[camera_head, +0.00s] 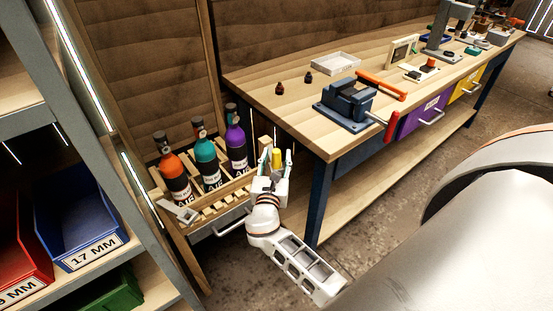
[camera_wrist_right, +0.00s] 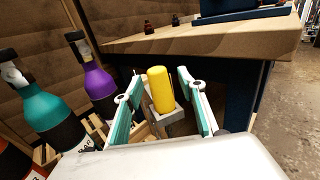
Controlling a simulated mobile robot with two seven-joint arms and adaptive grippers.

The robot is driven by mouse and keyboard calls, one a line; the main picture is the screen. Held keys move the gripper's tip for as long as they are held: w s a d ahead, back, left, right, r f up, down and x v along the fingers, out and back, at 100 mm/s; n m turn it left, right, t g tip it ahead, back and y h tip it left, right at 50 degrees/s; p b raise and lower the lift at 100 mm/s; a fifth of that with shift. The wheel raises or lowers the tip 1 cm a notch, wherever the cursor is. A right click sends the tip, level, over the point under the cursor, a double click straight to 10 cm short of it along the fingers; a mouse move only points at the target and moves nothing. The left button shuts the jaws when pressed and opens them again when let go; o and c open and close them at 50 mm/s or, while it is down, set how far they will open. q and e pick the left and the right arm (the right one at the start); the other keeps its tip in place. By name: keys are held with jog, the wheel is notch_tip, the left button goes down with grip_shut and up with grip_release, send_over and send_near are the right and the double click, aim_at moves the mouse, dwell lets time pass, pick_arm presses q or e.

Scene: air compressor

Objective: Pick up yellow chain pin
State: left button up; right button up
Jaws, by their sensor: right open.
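The yellow chain pin (camera_head: 277,158) stands upright near the right end of the wooden rack, by the workbench corner. In the right wrist view the yellow pin (camera_wrist_right: 160,89) rises from a small grey holder (camera_wrist_right: 168,122). My right gripper (camera_head: 275,160) is open, with its teal-lined fingers on either side of the pin. In the wrist view the fingers (camera_wrist_right: 165,100) show gaps on both sides of the pin. The pin's lower end is hidden in the holder. My left gripper is not in view.
Orange (camera_head: 173,170), teal (camera_head: 205,158) and purple (camera_head: 236,145) bottles stand in the wooden rack (camera_head: 222,199) left of the gripper. The workbench (camera_head: 300,110) with a blue vise (camera_head: 346,102) is close on the right. Shelves with blue (camera_head: 75,225) and red bins stand at the left.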

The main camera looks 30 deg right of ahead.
jog(key=shift+w+d, duration=0.1)
jog(key=shift+w, duration=0.1)
grip_shut()
